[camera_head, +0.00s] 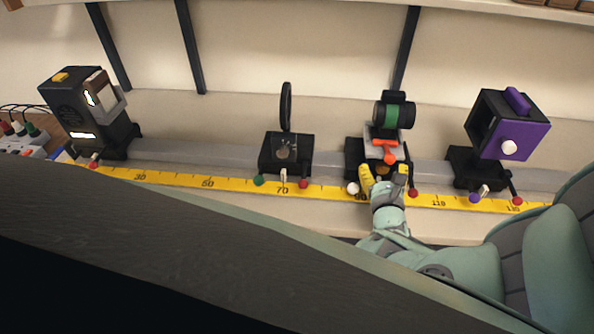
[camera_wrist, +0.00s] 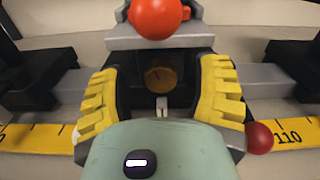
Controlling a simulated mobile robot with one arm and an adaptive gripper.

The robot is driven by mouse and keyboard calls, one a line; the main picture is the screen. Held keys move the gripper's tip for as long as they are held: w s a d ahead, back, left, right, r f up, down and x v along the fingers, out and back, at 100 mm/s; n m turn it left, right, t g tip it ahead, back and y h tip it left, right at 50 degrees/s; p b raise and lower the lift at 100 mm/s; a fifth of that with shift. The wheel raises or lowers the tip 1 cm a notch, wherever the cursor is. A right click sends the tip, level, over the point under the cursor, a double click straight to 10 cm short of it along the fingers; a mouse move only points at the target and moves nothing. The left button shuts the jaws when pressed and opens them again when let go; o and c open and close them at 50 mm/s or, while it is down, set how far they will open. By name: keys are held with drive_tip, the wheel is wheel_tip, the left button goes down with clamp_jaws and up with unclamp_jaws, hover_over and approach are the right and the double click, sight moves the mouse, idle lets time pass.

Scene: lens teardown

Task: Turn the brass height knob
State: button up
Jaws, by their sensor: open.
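The brass knob (camera_wrist: 160,77) is a round, dull brass disc on the dark front of the carriage (camera_head: 353,158), seen in the wrist view below an orange ball (camera_wrist: 158,16). My gripper (camera_wrist: 160,88) is open, with one yellow ribbed finger on each side of the knob and a gap showing between each finger and it. In the head view my gripper (camera_head: 384,174) reaches up to the front of the carriage that bears the black and green lens (camera_head: 393,114). The knob is not clearly visible there.
The carriage sits on a grey rail (camera_head: 220,155) behind a yellow scale (camera_head: 235,184). A red ball (camera_wrist: 259,138) is close beside my right finger, and a white ball (camera_head: 352,188) is at the left. A ring-lens carriage (camera_head: 285,155) and a purple unit (camera_head: 515,130) stand on either side.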

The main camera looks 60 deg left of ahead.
clamp_jaws()
drive_tip(key=shift+m, duration=0.7)
unclamp_jaws()
idle(0.3)
